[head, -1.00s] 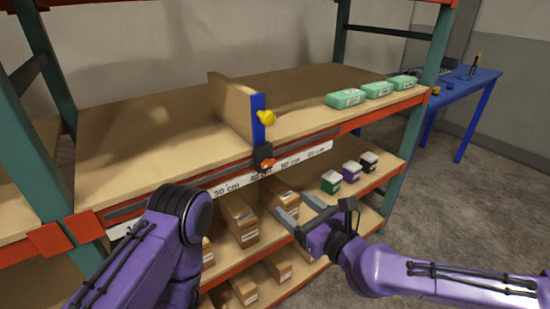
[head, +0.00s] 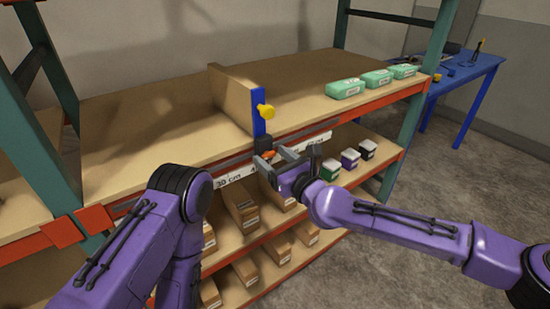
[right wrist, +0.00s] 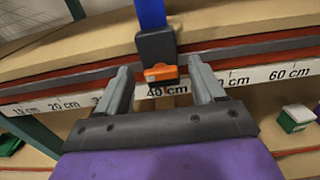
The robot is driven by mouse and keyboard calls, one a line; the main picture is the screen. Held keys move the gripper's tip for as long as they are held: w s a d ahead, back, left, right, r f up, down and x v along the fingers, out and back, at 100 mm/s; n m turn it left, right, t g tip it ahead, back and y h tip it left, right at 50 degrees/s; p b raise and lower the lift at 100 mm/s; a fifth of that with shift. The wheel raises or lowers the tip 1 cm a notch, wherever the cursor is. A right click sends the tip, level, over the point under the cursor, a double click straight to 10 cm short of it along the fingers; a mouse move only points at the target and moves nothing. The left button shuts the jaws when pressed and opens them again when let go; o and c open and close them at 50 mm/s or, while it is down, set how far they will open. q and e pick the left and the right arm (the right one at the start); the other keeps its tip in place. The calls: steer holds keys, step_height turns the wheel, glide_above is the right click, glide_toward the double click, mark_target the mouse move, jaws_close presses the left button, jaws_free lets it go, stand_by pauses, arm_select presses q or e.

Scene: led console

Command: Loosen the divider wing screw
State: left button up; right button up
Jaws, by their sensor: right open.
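The divider (head: 232,97) is a wooden board standing on the top shelf, with a blue front post (head: 258,122). A yellow knob (head: 266,110) sits high on the post. At its foot is a black clamp block (right wrist: 156,55) with an orange piece (right wrist: 161,73) that looks like the wing screw. My right gripper (head: 274,158) is open at the rail, just in front of the block. In the right wrist view its fingers (right wrist: 158,80) stand on either side of the orange piece, apart from it. My left gripper is out of view; only its arm shows.
A scale strip (right wrist: 240,82) with centimetre marks runs along the shelf edge. Green boxes (head: 345,88) stand on the top shelf at right. Cartons and small lidded bins (head: 350,158) fill the lower shelf. A blue table (head: 470,72) stands at the back right.

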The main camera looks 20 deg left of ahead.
steer(key=c, duration=1.1)
